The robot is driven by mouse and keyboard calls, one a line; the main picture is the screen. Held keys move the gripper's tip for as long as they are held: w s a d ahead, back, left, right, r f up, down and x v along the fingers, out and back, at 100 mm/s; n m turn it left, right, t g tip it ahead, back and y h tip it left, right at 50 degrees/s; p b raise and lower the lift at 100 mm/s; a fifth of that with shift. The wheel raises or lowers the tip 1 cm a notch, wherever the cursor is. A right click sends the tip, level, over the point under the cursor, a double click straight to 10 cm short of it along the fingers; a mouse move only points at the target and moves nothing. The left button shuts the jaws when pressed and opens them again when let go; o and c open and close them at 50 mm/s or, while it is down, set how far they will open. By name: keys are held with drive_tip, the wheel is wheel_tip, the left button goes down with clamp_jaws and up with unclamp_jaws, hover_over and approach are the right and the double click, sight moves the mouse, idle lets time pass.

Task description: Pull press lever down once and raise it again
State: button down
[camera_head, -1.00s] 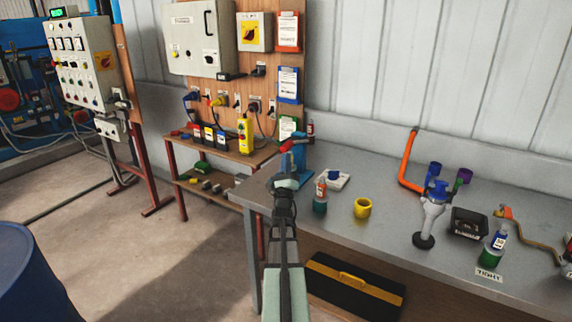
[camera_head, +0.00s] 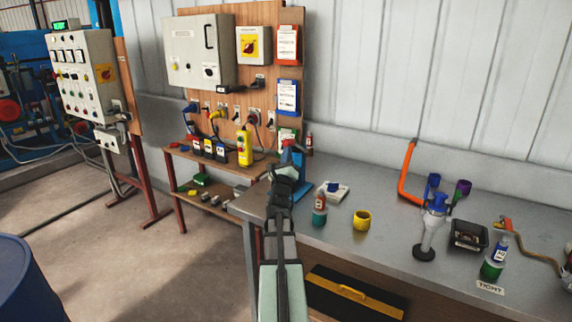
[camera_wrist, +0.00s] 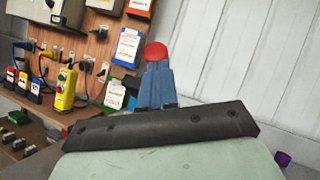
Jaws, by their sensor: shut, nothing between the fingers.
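The press is a blue device (camera_head: 301,183) at the far left end of the grey bench, mostly hidden behind my gripper in the head view. Its lever ends in a red round knob (camera_wrist: 156,51), which shows in the wrist view just above and beyond my fingertips. In the head view my gripper (camera_head: 289,160) reaches forward to the press. I cannot tell whether the fingers touch the knob or lever.
A small bottle (camera_head: 319,212), a yellow cup (camera_head: 362,220) and a white pad (camera_head: 338,192) stand on the bench right of the press. A wooden panel (camera_head: 270,100) with switch boxes rises behind on the left.

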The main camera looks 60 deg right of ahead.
drive_tip(key=d+r, duration=1.4)
drive_tip(key=d, duration=0.3)
drive_tip(key=shift+a, duration=0.1)
drive_tip(key=s+a+r, duration=0.3)
drive_tip(key=a+r, duration=0.2)
drive_tip(key=a, duration=0.3)
drive_tip(key=shift+s, duration=0.15)
idle(0.3)
idle(0.5)
